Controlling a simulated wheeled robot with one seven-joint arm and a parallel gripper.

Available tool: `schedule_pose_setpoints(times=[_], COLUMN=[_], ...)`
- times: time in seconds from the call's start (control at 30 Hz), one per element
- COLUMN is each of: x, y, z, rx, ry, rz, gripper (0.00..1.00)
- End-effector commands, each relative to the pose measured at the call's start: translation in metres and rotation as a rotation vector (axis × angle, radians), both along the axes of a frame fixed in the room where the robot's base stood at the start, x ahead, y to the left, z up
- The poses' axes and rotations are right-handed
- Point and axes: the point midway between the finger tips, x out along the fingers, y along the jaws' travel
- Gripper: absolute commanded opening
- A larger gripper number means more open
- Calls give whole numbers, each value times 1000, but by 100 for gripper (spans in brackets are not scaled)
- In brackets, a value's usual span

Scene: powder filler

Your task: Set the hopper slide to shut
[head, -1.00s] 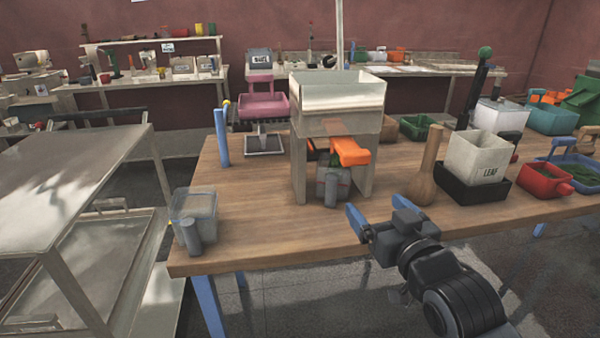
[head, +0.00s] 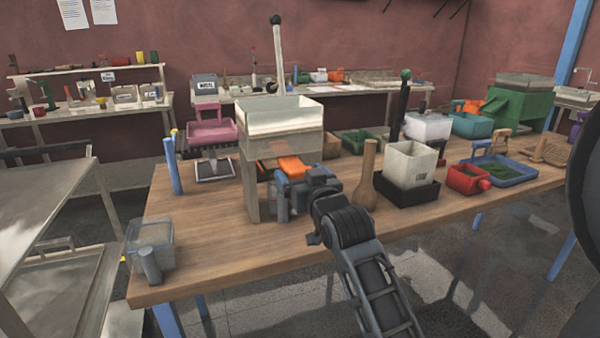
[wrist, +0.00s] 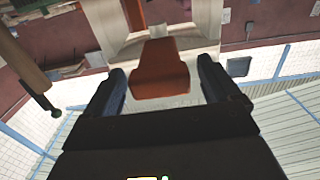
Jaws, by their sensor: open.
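The hopper (head: 280,118) is a pale open-topped box on a stand at the middle of the wooden table. Its orange slide handle (head: 293,165) sticks out at the front, below the box. My gripper (head: 286,180) is in front of the hopper, close to the handle, and partly hides the stand and what is under it. In the wrist view, the orange handle (wrist: 160,70) lies between my two open blue fingers (wrist: 162,76), with a visible gap on each side. I cannot tell how far the slide is pushed in.
A wooden pestle-like piece (head: 367,175) stands just right of my gripper. Beyond it are a white bin in a black tray (head: 405,190) and a red container (head: 467,180). A clear tub (head: 150,238) sits at the front left corner.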

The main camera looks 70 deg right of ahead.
Motion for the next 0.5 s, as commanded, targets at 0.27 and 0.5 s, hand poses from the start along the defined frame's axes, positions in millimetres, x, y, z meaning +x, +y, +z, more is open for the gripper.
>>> schedule_pose_setpoints(times=[0.27,0.5], x=[3,3], y=[-4,-3], z=[0,0], rx=[0,0], ry=[0,0], rz=[0,1], gripper=[89,73])
